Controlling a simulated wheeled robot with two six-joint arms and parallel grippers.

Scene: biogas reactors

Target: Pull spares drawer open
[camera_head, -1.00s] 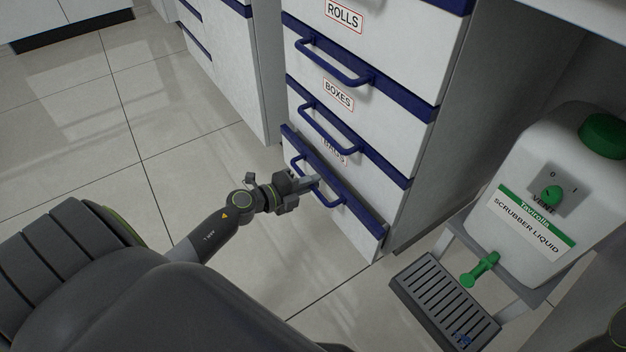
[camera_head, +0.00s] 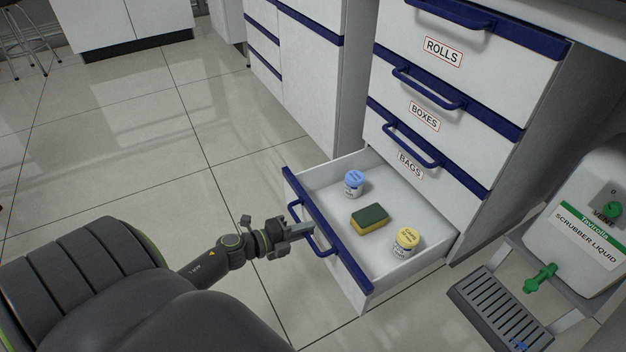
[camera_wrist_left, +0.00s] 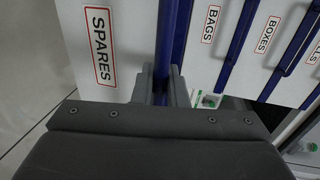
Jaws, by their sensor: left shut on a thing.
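The spares drawer (camera_head: 330,238) is the bottom one of the cabinet and stands well out, its inside showing. Its front carries a blue top rail and a blue handle (camera_head: 323,250). My left gripper (camera_head: 305,231) is shut on that handle. In the left wrist view the two fingers (camera_wrist_left: 165,88) lie on either side of the blue bar, beside the SPARES label (camera_wrist_left: 100,46). In the drawer are a blue-lidded jar (camera_head: 354,184), a green and yellow sponge (camera_head: 369,219) and a yellow-lidded jar (camera_head: 405,243). My right gripper is not in view.
Above are closed drawers labelled BAGS (camera_head: 410,165), BOXES (camera_head: 424,116) and ROLLS (camera_head: 443,52). At right, a scrubber liquid canister (camera_head: 575,235) stands over a grey slotted tray (camera_head: 500,305).

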